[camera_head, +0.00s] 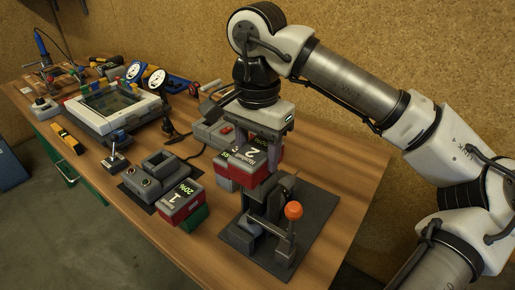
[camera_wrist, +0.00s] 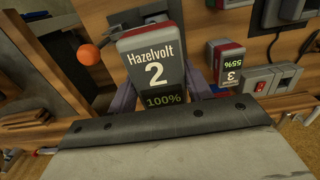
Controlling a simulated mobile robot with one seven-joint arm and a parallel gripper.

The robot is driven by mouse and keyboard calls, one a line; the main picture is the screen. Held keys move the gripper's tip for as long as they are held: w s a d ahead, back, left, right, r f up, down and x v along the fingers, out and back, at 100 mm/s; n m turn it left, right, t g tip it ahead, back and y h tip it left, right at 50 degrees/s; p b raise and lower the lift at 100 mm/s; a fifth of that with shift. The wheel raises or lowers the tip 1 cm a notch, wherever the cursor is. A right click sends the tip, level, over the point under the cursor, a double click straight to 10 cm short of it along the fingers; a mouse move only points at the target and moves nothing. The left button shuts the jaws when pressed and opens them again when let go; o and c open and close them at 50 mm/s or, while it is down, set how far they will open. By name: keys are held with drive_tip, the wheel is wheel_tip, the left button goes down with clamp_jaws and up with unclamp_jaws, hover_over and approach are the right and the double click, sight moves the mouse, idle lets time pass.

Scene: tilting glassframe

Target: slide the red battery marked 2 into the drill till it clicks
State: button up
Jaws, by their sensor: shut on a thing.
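The red and grey battery marked 2 (camera_head: 256,156) is in my gripper (camera_head: 262,135), above the near part of the bench in the head view. In the wrist view the battery (camera_wrist: 153,58) shows "Hazelvolt 2" and 100%, with the fingers of my gripper (camera_wrist: 160,94) on either side. Below it in the head view stands a grey fixture (camera_head: 262,232) with an orange-knobbed lever (camera_head: 293,211), on a dark mat. A dark shape (camera_head: 284,186) in the fixture may be the drill, but I cannot make it out clearly. Whether the battery touches it is hidden.
A battery marked 1 (camera_head: 181,201), showing 20%, sits left of the fixture beside a grey charger (camera_head: 147,175). A battery marked 3 (camera_wrist: 229,62), showing 55%, is near a unit with a red switch (camera_wrist: 262,86). A framed panel (camera_head: 112,103) and tools occupy the far bench.

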drive_tip(key=shift+f+b, duration=0.6)
drive_tip(key=shift+f, duration=0.15)
drive_tip(key=o, duration=1.2)
drive_tip(key=shift+o, duration=0.2)
drive_tip(key=shift+r, duration=0.1)
wheel_tip(320, 180, up, 14)
drive_tip(key=shift+f, duration=0.2)
